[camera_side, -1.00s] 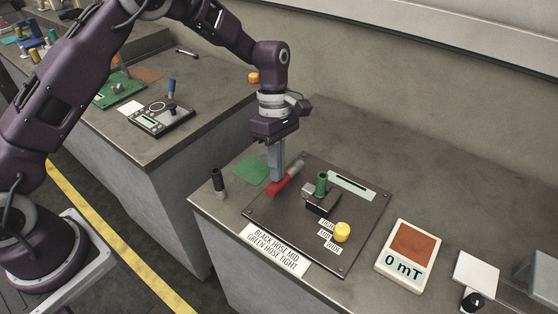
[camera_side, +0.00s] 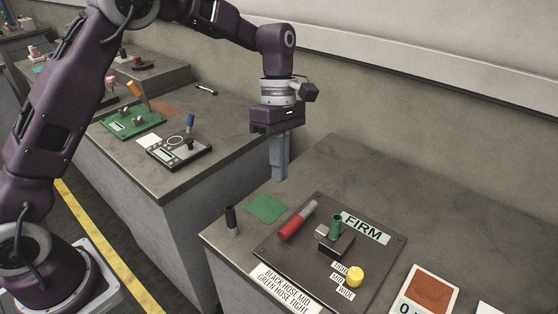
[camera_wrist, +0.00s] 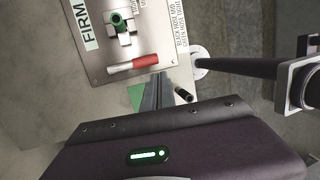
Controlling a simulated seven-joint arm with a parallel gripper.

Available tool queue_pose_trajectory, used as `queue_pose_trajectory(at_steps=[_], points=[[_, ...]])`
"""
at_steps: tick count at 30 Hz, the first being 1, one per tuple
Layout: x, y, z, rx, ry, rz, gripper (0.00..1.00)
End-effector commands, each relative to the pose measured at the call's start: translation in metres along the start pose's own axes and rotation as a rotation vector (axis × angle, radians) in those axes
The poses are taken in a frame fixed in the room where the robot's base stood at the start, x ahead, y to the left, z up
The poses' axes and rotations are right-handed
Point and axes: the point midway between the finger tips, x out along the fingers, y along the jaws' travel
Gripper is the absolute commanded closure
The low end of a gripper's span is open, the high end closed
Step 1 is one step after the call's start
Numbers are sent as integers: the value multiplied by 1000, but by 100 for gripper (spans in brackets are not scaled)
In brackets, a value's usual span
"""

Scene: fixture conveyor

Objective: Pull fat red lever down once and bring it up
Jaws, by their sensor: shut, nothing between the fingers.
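The fat red lever (camera_side: 291,228) sits on the dark panel (camera_side: 378,252), its red part toward the lower left and a grey part toward the upper right. In the wrist view the red lever (camera_wrist: 146,61) lies almost flat across the picture. I cannot tell its exact tilt. A label on the panel reads FIRM (camera_side: 366,229). My gripper (camera_side: 279,178) is shut and empty, pointing down above the bench, up and left of the lever and apart from it. In the wrist view my gripper (camera_wrist: 158,82) shows just below the lever.
A green knob (camera_side: 336,222) stands on a block beside the lever, and a yellow knob (camera_side: 355,274) is nearer the front. A black post (camera_side: 231,219) stands left of the panel, near a green square (camera_side: 267,208).

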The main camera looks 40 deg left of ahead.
Motion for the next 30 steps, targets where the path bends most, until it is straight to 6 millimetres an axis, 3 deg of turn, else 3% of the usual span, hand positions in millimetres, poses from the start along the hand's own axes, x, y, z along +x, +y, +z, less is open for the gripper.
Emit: queue_pose_trajectory(at_steps=[4, 11, 15, 17, 19, 21, 25, 27, 30], points=[[-16, -4, 0, -1, 0, 1, 100], [-18, -4, 0, -1, 0, 0, 100], [-6, -2, -9, 68, 36, 33, 76], [14, 2, -24, 209, 104, 89, 66], [39, 7, -40, 474, 214, 174, 66], [59, 7, -45, 782, 316, 254, 66], [80, -5, -26, 1282, 431, 387, 66], [85, -14, -13, 1452, 456, 439, 66], [91, -19, -3, 1564, 470, 478, 66]])
